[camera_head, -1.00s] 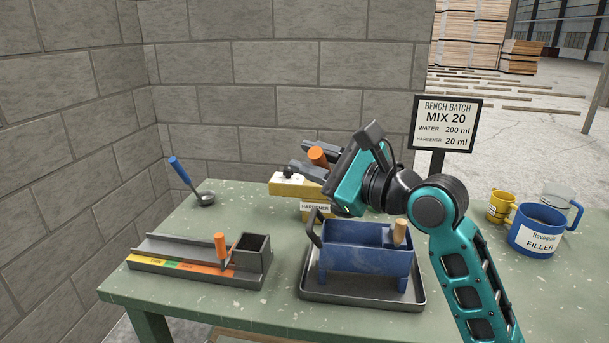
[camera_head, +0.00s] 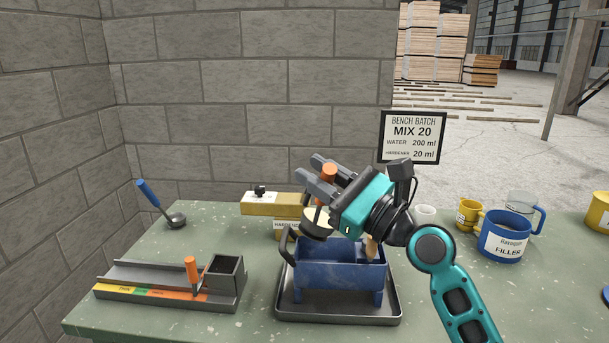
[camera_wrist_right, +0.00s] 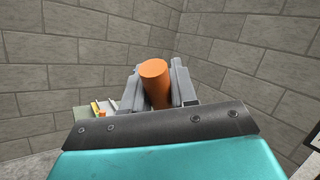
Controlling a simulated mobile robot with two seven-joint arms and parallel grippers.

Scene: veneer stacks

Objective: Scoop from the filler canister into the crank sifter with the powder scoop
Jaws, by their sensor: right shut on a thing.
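My right gripper (camera_head: 324,178) is shut on the orange handle of the powder scoop (camera_head: 319,228); the handle shows between the fingers in the right wrist view (camera_wrist_right: 155,85). The scoop's dark bowl has a pale top, apparently powder, and hangs over the back-left part of the crank sifter. The crank sifter (camera_head: 325,275) is a blue trough on legs with a wooden knob and a dark handle at its left. The filler canister (camera_head: 503,240) is the blue labelled mug at right. My left gripper is not in view.
The sifter stands in a grey tray (camera_head: 390,312). A gauge trough (camera_head: 150,290) with an orange-handled piece is at left, a blue-handled ladle (camera_head: 175,220) behind it.

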